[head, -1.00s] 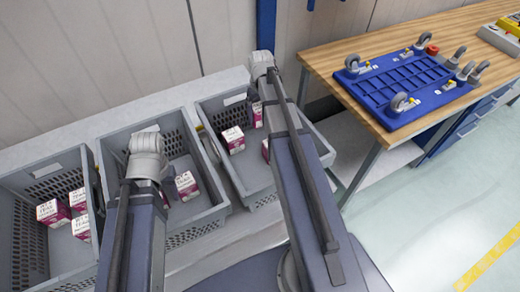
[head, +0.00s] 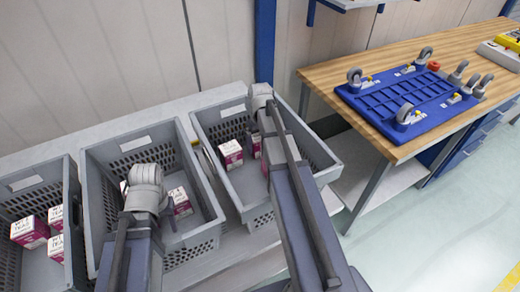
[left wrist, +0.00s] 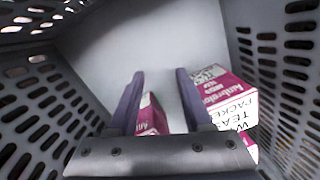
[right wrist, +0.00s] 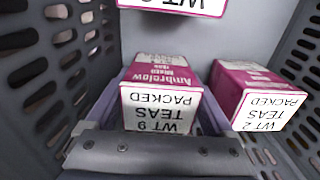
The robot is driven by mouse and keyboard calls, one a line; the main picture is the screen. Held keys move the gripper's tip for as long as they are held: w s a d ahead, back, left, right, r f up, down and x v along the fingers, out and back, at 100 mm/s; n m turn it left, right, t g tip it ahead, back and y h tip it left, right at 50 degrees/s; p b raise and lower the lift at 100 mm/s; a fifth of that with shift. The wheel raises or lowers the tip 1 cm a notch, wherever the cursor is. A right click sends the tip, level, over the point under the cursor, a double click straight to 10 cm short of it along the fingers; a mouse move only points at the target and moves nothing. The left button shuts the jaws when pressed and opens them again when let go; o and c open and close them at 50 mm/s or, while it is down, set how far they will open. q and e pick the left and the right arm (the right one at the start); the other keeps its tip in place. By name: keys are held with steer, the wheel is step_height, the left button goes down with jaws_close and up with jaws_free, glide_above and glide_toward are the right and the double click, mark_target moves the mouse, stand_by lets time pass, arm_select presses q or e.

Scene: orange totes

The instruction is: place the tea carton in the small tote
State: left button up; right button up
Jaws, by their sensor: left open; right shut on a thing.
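My right gripper (right wrist: 158,108) is down in the right grey tote (head: 232,112) and is shut on a white and magenta tea carton (right wrist: 160,88). Another tea carton (right wrist: 258,95) stands close to its right in the right wrist view. In the head view my right arm hides the gripper and part of the cartons there. My left gripper (left wrist: 160,76) is open inside the middle grey tote (head: 132,146). One carton (left wrist: 152,118) shows between its fingers and another (left wrist: 228,98) lies right of them. I cannot tell which tote is the small one.
A left grey tote (head: 35,180) holds several cartons (head: 30,231). All three totes stand side by side on a pale shelf. A wooden bench (head: 330,72) with a blue caster-wheeled dolly (head: 400,97) stands right. The tote walls are close around both grippers.

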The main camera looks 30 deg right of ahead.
arm_select(q)
steer(key=shift+f, duration=0.2)
arm_select(e)
steer(key=shift+f, duration=0.2)
arm_select(q)
steer(key=shift+f, duration=0.2)
arm_select(e)
steer(key=shift+f, duration=0.25)
steer(key=o, duration=1.3)
steer(key=shift+r, duration=0.1)
arm_select(q)
steer(key=shift+r, duration=0.2)
arm_select(e)
steer(key=shift+r, duration=0.15)
arm_select(q)
step_height(320, 180, up, 12)
steer(key=p, duration=1.2)
arm_select(e)
step_height(320, 180, up, 12)
steer(key=shift+r, duration=0.1)
